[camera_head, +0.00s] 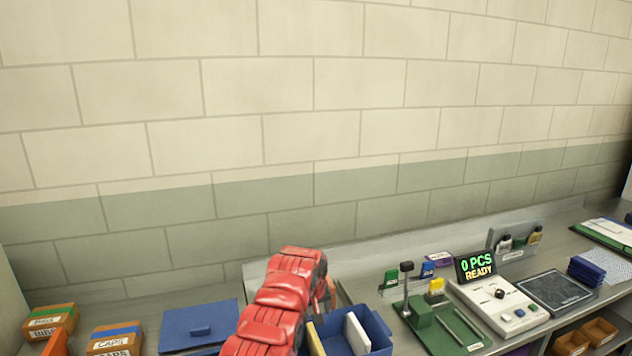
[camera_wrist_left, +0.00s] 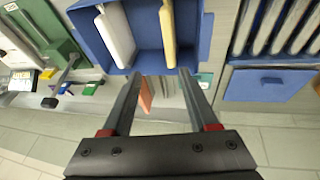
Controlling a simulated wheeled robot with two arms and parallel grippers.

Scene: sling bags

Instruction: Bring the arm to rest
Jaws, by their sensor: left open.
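My left arm, red and segmented, rises in the middle of the head view; its gripper is mostly hidden there. In the left wrist view my left gripper (camera_wrist_left: 160,73) has its two fingers apart with nothing held between them. The fingertips are close to the edge of a blue bin (camera_wrist_left: 145,67); I cannot tell whether they touch it. The bin (camera_head: 379,338) holds a white slab (camera_head: 357,334) and a yellow slab (camera_head: 315,341). My right gripper is in neither view.
A blue lidded box (camera_head: 200,325) and orange-brown labelled boxes (camera_head: 115,339) stand left of the arm. A green fixture (camera_head: 445,330), a display reading "0 PCS READY" (camera_head: 476,265) and a white scale (camera_head: 500,305) stand right. A block wall (camera_head: 300,130) backs the bench.

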